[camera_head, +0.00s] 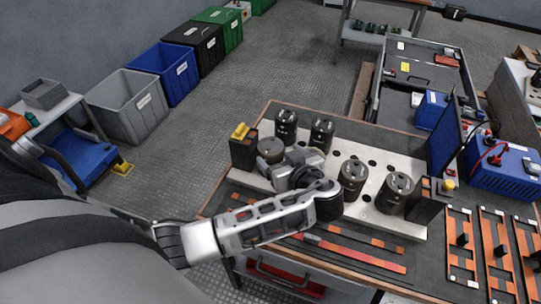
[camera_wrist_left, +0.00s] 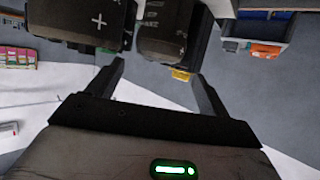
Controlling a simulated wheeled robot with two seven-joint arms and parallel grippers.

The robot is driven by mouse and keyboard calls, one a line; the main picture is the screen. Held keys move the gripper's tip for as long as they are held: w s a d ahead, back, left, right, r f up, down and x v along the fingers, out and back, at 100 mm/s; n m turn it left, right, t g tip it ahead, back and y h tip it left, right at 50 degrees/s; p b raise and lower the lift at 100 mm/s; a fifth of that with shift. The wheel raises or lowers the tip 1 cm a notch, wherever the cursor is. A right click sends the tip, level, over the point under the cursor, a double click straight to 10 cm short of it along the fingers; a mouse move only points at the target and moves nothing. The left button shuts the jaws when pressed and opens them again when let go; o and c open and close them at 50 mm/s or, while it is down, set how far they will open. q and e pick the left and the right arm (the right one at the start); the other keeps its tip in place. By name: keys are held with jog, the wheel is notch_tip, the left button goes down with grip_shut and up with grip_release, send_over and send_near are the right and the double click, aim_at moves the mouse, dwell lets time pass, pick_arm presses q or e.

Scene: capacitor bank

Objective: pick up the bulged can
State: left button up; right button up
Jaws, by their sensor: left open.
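Several dark cylindrical cans stand upright on a pale metal plate (camera_head: 335,200) with holes. Two stand at the back, a left one (camera_head: 285,126) and a right one (camera_head: 322,133). Two more stand at the right, a nearer-middle one (camera_head: 353,178) and a far-right one (camera_head: 394,192). The can at the left (camera_head: 271,150) has a plainer, rounder-looking top; I cannot tell surely that it is the bulged can. My left gripper (camera_head: 296,166) is over the plate beside it, partly hidden by its own wrist. In the left wrist view the gripper (camera_wrist_left: 160,80) is open and empty, with two dark cans (camera_wrist_left: 172,32) beyond the fingers.
Dark end blocks with yellow knobs stand at the plate's left (camera_head: 243,150) and right (camera_head: 428,200). A blue power unit (camera_head: 503,170) and orange bus bars (camera_head: 462,245) lie to the right. Bins (camera_head: 130,105) stand on the floor at the left.

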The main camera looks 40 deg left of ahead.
aim_at(272, 149)
pick_arm(q)
jog(key=shift+p+x, duration=0.65)
jog(key=shift+x, duration=2.05)
jog(key=shift+d, duration=0.1)
jog(key=c, duration=1.4)
jog(key=shift+w, duration=0.1)
jog(key=shift+c, duration=0.9)
jog(key=shift+r, duration=0.15)
